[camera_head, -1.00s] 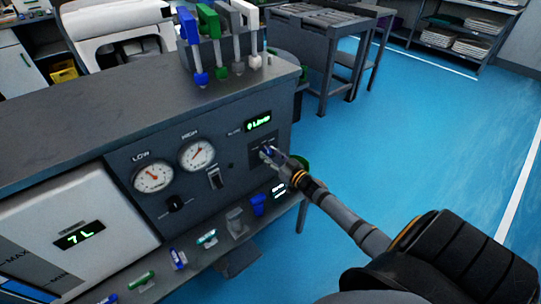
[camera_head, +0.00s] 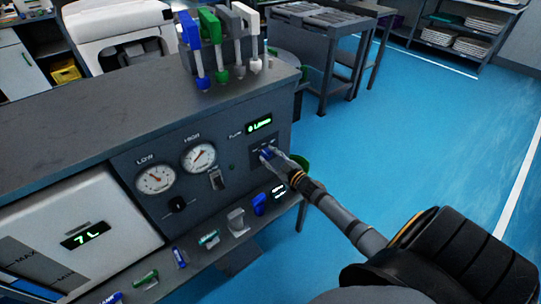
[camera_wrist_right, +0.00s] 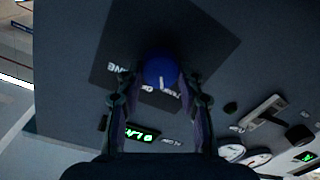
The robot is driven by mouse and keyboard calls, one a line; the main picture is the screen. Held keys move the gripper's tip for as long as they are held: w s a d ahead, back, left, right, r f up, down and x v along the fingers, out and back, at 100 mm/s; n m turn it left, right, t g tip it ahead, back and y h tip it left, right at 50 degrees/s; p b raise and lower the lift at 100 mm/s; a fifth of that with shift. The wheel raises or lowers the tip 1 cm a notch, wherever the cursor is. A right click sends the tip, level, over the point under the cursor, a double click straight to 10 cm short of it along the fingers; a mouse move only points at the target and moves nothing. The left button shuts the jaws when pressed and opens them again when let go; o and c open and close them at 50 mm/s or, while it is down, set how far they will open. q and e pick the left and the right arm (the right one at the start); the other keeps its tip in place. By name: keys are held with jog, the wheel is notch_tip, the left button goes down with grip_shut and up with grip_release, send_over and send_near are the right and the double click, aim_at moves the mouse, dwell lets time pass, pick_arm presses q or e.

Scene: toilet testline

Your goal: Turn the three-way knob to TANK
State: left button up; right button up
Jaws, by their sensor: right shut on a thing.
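The three-way knob is blue with a white pointer line, on a dark square plate (camera_wrist_right: 205,42) on the panel front. The knob (camera_wrist_right: 160,70) sits between the fingertips in the right wrist view. In the head view the knob (camera_head: 266,153) is small and partly hidden. My right gripper (camera_head: 272,156) is shut on it, and in the wrist view the fingers (camera_wrist_right: 160,84) press on both its sides. The pointer line slants slightly. Lettering on the plate is partly covered by the fingers, so I cannot tell which label the pointer meets. My left gripper is not in view.
Two gauges, LOW (camera_head: 155,180) and HIGH (camera_head: 199,157), a switch (camera_head: 216,180) and a green flow display (camera_head: 259,124) share the panel. Coloured handles (camera_head: 214,30) stand on top. Blue floor at right is free.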

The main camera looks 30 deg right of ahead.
jog(key=shift+n, duration=1.5)
jog(key=o, duration=1.2)
jog(key=shift+c, duration=0.2)
jog(key=shift+s, duration=0.1)
jog(key=s+d, duration=0.1)
jog(key=s, duration=1)
jog(key=shift+s+r, duration=0.2)
jog(key=shift+s, duration=0.2)
jog(key=shift+f, duration=0.1)
